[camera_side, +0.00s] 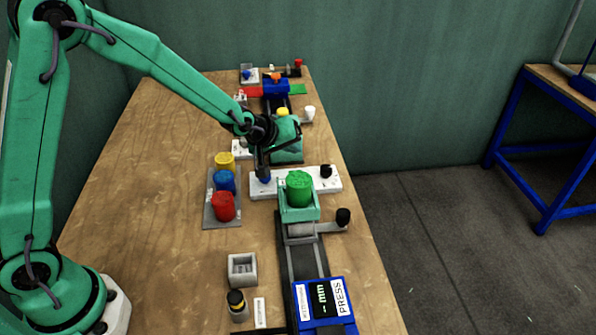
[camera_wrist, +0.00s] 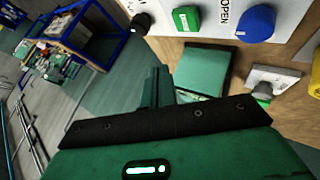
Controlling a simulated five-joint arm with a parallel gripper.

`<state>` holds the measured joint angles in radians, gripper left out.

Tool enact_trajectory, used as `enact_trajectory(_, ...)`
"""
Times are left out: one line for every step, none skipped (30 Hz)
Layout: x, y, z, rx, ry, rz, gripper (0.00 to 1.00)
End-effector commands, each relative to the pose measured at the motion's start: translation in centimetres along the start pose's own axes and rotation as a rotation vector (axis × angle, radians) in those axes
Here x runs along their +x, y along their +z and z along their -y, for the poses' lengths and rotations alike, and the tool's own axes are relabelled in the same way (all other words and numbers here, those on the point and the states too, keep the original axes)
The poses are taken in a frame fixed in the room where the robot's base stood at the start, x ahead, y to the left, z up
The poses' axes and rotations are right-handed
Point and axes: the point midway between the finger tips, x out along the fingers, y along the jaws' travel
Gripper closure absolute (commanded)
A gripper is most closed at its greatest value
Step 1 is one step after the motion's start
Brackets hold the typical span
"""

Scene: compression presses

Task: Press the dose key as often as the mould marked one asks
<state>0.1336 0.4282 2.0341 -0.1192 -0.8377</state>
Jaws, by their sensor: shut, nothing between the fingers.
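My gripper (camera_side: 263,172) is shut and empty. Its tip is just above or at the blue knob (camera_side: 265,181) at the left end of a white panel (camera_side: 328,181); contact cannot be told. In the wrist view, the panel carries a blue knob (camera_wrist: 256,23), a green key (camera_wrist: 186,19), a black knob (camera_wrist: 141,23) and the word OPEN. Which of these is the dose key is not readable. A green mould-like cylinder (camera_side: 299,188) sits in a teal holder on the near press. A grey tray (camera_side: 209,215) holds yellow, blue and red cylinders. No mark reading one is legible.
The near press has a blue display unit (camera_side: 325,303) marked PRESS and a black-knobbed lever (camera_side: 343,217). A grey square cup (camera_side: 242,269) and a black-topped jar (camera_side: 237,303) stand at the front. A second press (camera_side: 276,88) stands at the back. The table's left side is clear.

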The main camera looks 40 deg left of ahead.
Motion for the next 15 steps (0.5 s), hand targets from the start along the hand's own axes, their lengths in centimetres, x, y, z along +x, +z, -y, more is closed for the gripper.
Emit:
enact_trajectory(0.0,0.0,0.0,0.0,0.0,0.0,1.0)
enact_trajectory(0.0,0.0,0.0,0.0,0.0,0.0,1.0)
enact_trajectory(0.0,0.0,0.0,0.0,0.0,0.0,1.0)
enact_trajectory(0.0,0.0,0.0,0.0,0.0,0.0,1.0)
enact_trajectory(0.0,0.0,0.0,0.0,0.0,0.0,1.0)
enact_trajectory(0.0,0.0,0.0,0.0,0.0,0.0,1.0)
enact_trajectory(-0.1,-0.1,-0.1,0.0,0.001,0.0,1.0)
enact_trajectory(-0.2,-0.1,-0.2,0.0,0.001,-0.001,1.0)
enact_trajectory(-0.4,-0.3,-0.3,0.0,0.002,-0.001,1.0)
enact_trajectory(-0.5,-0.4,-0.5,0.0,0.003,-0.002,1.0)
enact_trajectory(-0.7,-0.6,-0.7,0.0,0.003,-0.002,1.0)
enact_trajectory(-1.1,-0.8,-1.0,0.0,0.003,-0.002,1.0)
enact_trajectory(-1.3,-1.0,-1.2,0.0,0.004,-0.002,1.0)
enact_trajectory(-1.6,-1.1,-1.4,0.0,0.005,-0.002,1.0)
enact_trajectory(-1.9,-1.3,-1.6,0.0,0.004,-0.001,1.0)
